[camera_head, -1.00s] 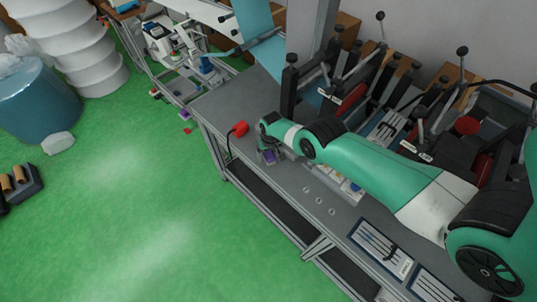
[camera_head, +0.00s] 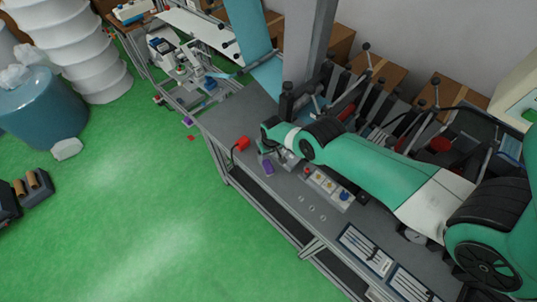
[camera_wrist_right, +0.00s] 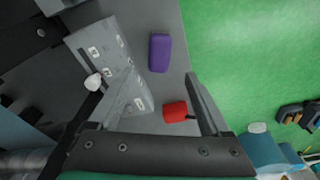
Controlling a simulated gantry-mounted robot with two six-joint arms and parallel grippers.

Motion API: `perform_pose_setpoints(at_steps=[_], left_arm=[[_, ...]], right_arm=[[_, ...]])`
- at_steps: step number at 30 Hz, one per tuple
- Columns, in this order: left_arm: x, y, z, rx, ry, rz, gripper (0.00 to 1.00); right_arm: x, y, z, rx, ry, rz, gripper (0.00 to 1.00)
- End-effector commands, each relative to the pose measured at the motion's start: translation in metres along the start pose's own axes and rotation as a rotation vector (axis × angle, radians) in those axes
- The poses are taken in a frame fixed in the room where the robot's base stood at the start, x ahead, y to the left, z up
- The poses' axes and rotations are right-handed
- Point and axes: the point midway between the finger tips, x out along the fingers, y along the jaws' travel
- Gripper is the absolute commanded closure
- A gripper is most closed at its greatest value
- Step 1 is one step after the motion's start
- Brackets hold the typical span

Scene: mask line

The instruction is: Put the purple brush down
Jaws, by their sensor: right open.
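The purple brush (camera_head: 268,168) lies on the grey bench top, close to its front edge. My right gripper (camera_head: 281,160) is just beside it in the head view, open and apart from it. In the right wrist view the brush (camera_wrist_right: 160,53) shows as a plain purple block, ahead of and clear of the two spread fingers of my right gripper (camera_wrist_right: 160,76). Nothing is between the fingertips. My left gripper is in neither view.
A red part with a black cable (camera_head: 241,143) sits at the bench edge, left of the brush. A panel with coloured buttons (camera_head: 326,185) and several small rings lie to the right. Levers and clamps (camera_head: 385,98) crowd the back. Bare bench (camera_head: 235,115) shows at upper left.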

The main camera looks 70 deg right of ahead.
Motion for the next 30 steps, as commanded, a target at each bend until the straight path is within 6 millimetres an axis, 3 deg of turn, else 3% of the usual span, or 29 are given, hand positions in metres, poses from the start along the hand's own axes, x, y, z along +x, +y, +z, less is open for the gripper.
perform_pose_setpoints(at_steps=[2,15,17,20,23,24,26,29,30], left_arm=[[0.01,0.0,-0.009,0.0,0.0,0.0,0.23],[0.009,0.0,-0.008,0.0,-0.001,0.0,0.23],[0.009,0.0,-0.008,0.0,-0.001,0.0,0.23],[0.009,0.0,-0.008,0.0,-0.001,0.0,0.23],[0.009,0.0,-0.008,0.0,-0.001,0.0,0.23],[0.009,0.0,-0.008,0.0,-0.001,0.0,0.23],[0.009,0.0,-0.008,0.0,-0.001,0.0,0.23],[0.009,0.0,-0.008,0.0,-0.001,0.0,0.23],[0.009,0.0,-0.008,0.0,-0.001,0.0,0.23]], right_arm=[[-0.011,0.0,0.0,0.0,-0.002,0.0,0.18],[-0.01,-0.001,0.0,-0.001,0.001,-0.001,0.18],[-0.013,-0.005,-0.007,-0.007,0.021,-0.005,0.18],[-0.033,-0.027,-0.043,-0.04,0.124,-0.031,0.18],[-0.081,-0.073,-0.104,-0.105,0.323,-0.087,0.18],[-0.111,-0.097,-0.128,-0.135,0.42,-0.118,0.18],[-0.163,-0.134,-0.159,-0.181,0.574,-0.17,0.18],[-0.263,-0.192,-0.187,-0.25,0.826,-0.266,0.18],[-0.307,-0.212,-0.19,-0.275,0.927,-0.307,0.18]])
